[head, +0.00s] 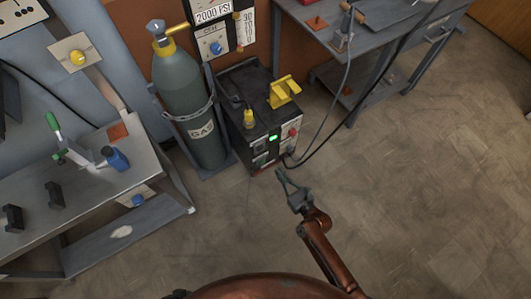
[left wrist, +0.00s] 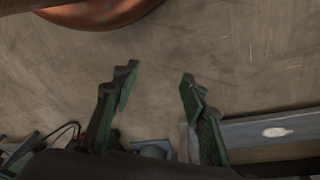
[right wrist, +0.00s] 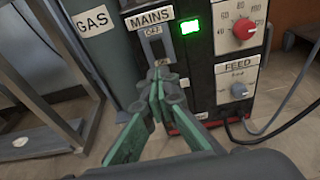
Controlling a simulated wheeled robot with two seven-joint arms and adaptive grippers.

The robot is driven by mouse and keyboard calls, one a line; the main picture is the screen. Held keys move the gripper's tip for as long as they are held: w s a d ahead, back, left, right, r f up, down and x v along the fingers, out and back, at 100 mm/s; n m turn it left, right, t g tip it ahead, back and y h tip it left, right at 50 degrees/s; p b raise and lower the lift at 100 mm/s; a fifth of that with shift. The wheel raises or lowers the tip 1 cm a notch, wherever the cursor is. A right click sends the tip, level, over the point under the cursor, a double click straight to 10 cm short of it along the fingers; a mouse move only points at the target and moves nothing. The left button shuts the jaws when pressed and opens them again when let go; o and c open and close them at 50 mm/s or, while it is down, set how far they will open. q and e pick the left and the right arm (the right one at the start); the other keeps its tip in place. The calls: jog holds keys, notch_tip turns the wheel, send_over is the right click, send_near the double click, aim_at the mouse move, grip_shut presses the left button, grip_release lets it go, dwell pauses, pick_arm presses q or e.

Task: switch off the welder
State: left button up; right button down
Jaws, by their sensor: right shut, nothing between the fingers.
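The welder (head: 252,82) is a dark box on the floor beside the gas cylinder (head: 183,105). In the right wrist view its front carries a MAINS switch (right wrist: 157,46) with an OFF mark above. A lit green lamp (right wrist: 189,27) is to its right; the lamp also glows in the head view (head: 272,137). My right gripper (right wrist: 160,76) is shut and empty, its tips in front of the switch's lower end. They hide that end; contact cannot be told. In the head view the right gripper (head: 281,173) is at the welder's front. My left gripper (left wrist: 158,80) is open and empty over the floor.
Cables (head: 318,135) run from the welder to the table (head: 380,38) at right. A workbench (head: 90,195) stands at left. The floor at right is clear.

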jog(key=b, duration=0.5)
send_near(262, 148)
jog(key=x, duration=0.2)
jog(key=f+x, duration=0.1)
jog(key=x, duration=0.2)
jog(key=shift+s+a, duration=0.1)
jog(key=shift+s, duration=0.05)
jog(key=shift+w+a+r, duration=0.35)
jog(key=shift+w, duration=0.3)
pick_arm(q)
jog(key=w+d+f+t+h, duration=0.1)
jog(key=w+d+f+t, duration=0.3)
jog(key=w+f, duration=0.3)
jog(key=shift+d+f, duration=0.45)
jog(key=shift+f, duration=0.35)
jog(key=shift+s+r, duration=0.1)
jog(key=shift+r, duration=0.05)
pick_arm(e)
jog(key=shift+r, duration=0.1)
